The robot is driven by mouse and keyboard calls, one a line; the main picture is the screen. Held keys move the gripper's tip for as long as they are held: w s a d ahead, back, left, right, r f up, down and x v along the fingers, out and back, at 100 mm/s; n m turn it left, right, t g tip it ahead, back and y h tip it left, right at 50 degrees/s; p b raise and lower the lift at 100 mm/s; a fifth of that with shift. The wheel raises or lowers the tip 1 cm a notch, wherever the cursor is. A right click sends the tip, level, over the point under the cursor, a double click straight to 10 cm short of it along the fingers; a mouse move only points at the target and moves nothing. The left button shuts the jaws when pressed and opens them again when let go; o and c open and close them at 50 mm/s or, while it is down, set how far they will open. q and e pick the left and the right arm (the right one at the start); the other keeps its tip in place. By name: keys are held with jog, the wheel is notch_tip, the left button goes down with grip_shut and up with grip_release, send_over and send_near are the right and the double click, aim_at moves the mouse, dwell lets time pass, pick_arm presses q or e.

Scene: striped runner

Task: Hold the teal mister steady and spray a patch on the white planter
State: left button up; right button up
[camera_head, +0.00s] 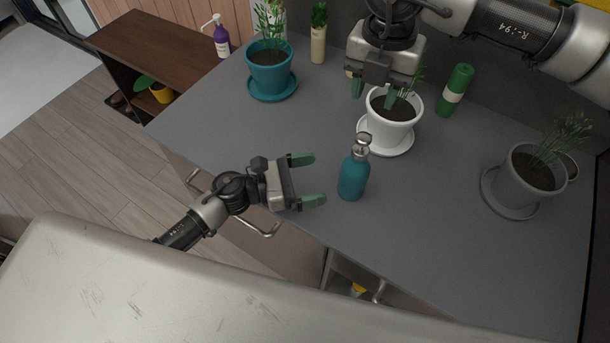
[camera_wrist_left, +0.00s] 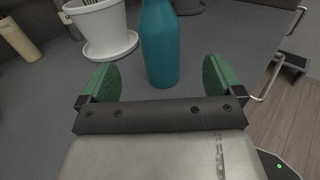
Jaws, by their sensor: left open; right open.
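The teal mister (camera_head: 353,176) stands upright on the grey table, with a metallic spray top. My left gripper (camera_head: 308,180) is open, its green fingers pointing at the mister from the left, apart from it. In the left wrist view the mister (camera_wrist_left: 159,45) stands just beyond and between the open fingers (camera_wrist_left: 160,80); its top is cut off. The white planter (camera_head: 391,118) sits on a white saucer behind the mister; it also shows in the left wrist view (camera_wrist_left: 101,28). My right gripper (camera_head: 372,95) is open above the white planter's left side and partly hides its plant.
A teal pot (camera_head: 270,72) stands at the back left and a grey pot (camera_head: 523,180) at the right. A green bottle (camera_head: 455,92) and a cream bottle (camera_head: 318,45) stand at the back. The front right tabletop (camera_head: 440,245) is clear.

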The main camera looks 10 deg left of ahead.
aim_at(355, 170)
pick_arm(q)
jog(key=x, duration=1)
jog(key=c, duration=1.2)
jog(key=shift+o, duration=0.2)
pick_arm(e)
grip_shut()
dwell(0.6)
